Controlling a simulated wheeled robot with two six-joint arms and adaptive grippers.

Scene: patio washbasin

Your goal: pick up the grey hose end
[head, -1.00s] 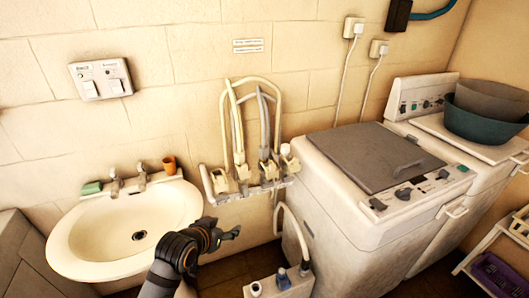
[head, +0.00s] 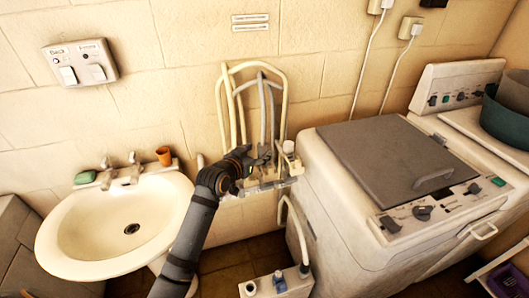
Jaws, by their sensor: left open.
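A grey hose (head: 264,105) hangs in a narrow loop on the wall, among taller cream hoses (head: 224,105). Its lower ends run down to the white valve rack (head: 286,178), where my arm and gripper hide much of the detail. My left gripper (head: 262,158) is open, in front of the rack and close to the lower part of the grey hose. I cannot tell whether it touches the hose end. My right gripper is not in view.
A washbasin (head: 80,225) stands at left with a green soap (head: 85,177) and an orange cup (head: 164,156) on it. A washing machine (head: 340,195) stands close at right of the rack. A white container (head: 285,287) is below.

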